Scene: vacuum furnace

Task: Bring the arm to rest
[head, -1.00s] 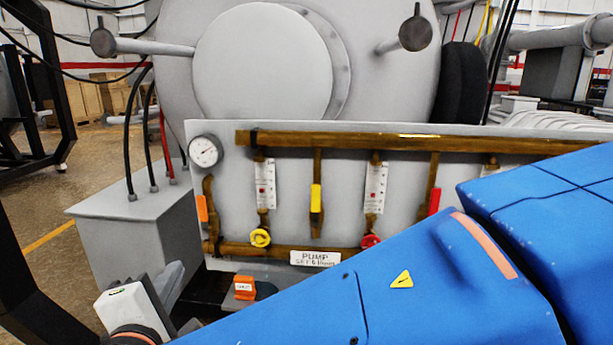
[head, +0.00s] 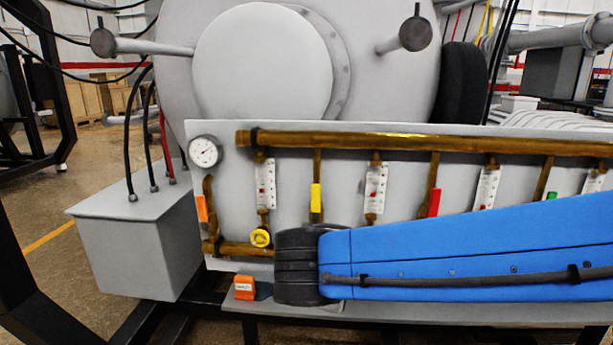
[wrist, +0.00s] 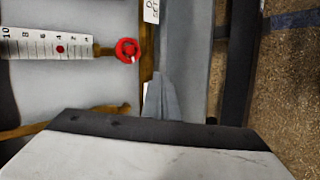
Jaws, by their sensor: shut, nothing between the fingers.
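In the wrist view my gripper (wrist: 162,98) shows as grey fingers pressed together, with nothing between them, beyond the pale housing at the bottom. A brass pipe, a red valve knob (wrist: 127,50) and a flow gauge (wrist: 45,47) of the panel lie near it in that view; I cannot tell the gap between them. In the head view my blue arm lies nearly level across the panel's lower right, its dark joint near the middle. My gripper does not show in the head view.
The grey panel (head: 225,185) carries brass pipes, gauges and coloured valve handles, with a round dial (head: 205,151) at upper left. A yellow knob (head: 260,238) sits just left of my arm. An orange tag block (head: 244,287) and a grey box (head: 135,250) are lower left. The furnace door (head: 262,62) is behind.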

